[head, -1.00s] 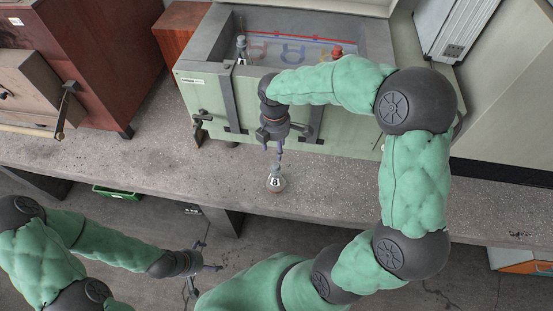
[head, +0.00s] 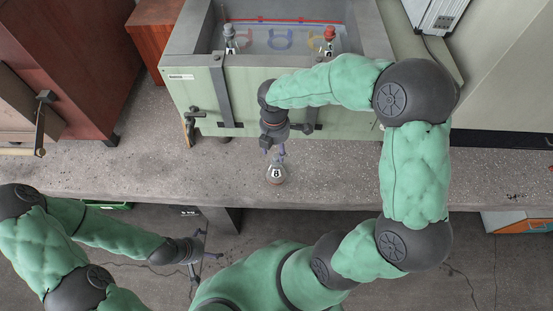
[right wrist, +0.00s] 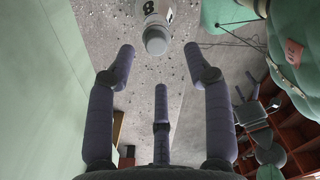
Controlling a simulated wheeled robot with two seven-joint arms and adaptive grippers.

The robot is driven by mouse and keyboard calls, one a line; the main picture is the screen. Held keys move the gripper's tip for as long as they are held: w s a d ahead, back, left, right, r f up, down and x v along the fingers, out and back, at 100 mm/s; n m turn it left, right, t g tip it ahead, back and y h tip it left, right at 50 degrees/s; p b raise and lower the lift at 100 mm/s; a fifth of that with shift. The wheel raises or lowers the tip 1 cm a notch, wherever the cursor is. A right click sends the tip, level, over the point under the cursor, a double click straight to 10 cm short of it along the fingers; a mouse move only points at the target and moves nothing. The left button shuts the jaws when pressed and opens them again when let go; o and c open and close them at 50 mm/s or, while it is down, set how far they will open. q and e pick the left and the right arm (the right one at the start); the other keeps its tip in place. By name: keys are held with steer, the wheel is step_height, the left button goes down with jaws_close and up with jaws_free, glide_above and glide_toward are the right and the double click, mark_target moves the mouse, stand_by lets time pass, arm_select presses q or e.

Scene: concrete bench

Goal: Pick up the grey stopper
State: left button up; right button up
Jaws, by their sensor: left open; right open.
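A small clear flask with a white label marked 8 (head: 276,175) stands on the bench in front of the green bath. My right gripper (head: 274,150) points down just above and behind the flask in the head view. In the right wrist view its fingers (right wrist: 158,62) are spread, with the stopper ahead of the gap, not between them. My left gripper (head: 206,251) is open and empty, low in front of the bench.
The green bath (head: 196,95) stands at the back of the bench. In it are a flask with a grey stopper (head: 230,36) and one with a red stopper (head: 328,40). A brown cabinet (head: 70,70) stands at left. The bench top (head: 130,175) is clear beside the flask.

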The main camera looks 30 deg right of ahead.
mark_target(277, 156)
steer(key=f, duration=0.1)
steer(key=f+b, duration=0.1)
steer(key=f, duration=0.2)
steer(key=shift+w+d+f+b, duration=0.1)
steer(key=shift+d+f+b, duration=0.2)
steer(key=shift+b, duration=0.1)
steer(key=shift+r, duration=0.1)
steer(key=c, duration=0.9)
